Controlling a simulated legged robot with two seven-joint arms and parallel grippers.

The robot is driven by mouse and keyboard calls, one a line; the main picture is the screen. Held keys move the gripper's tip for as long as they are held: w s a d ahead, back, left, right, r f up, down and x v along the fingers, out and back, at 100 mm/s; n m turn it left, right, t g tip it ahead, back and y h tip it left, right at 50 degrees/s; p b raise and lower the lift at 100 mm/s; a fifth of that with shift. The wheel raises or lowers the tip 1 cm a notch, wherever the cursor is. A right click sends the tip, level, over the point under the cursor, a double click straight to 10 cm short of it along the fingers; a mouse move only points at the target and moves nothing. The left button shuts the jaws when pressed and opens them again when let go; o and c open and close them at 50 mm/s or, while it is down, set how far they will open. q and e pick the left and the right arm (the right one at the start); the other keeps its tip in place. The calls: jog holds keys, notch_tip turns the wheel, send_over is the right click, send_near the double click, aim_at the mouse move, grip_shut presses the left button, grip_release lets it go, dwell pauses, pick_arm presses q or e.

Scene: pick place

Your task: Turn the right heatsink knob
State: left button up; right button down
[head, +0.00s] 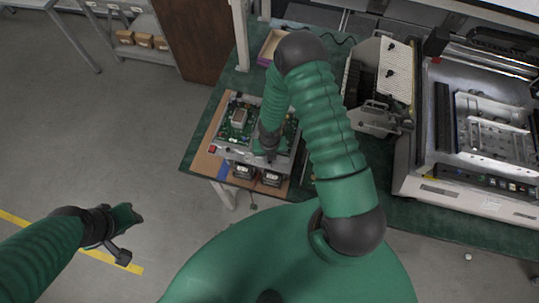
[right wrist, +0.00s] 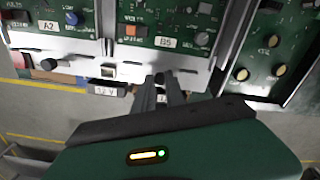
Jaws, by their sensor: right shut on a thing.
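The device with green circuit boards (head: 238,113) sits at the left end of the bench. Two dark heatsink-like blocks, a left one (head: 243,171) and a right one (head: 271,179), sit along its front side. My right gripper (head: 268,152) is over the front right of the device. In the right wrist view its fingers (right wrist: 161,86) are shut at the metal front edge (right wrist: 110,70). The knob between them is hidden, so I cannot see how far it is turned. My left gripper (head: 128,216) is away at lower left, over the floor; its jaw opening is unclear.
The green bench top (head: 205,150) carries the device. A white machine with dark rollers (head: 385,85) and a larger machine (head: 480,120) stand to the right. A purple-edged bin (head: 268,48) is behind. Open floor lies left of the bench.

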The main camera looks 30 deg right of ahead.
jog(key=n+p, duration=0.2)
jog(key=n, duration=0.1)
jog(key=n+p, duration=0.3)
jog(key=shift+r+n, duration=0.2)
jog(key=shift+n, duration=0.1)
jog(key=shift+n+p, duration=0.35)
jog(key=shift+n, duration=0.45)
jog(key=shift+f+n, duration=0.15)
jog(key=shift+n, duration=0.95)
jog(key=shift+w+p, duration=0.1)
jog(key=shift+p, duration=0.2)
jog(key=c, duration=1.4)
grip_release()
jog(key=shift+f, duration=0.1)
jog(key=shift+o, duration=0.2)
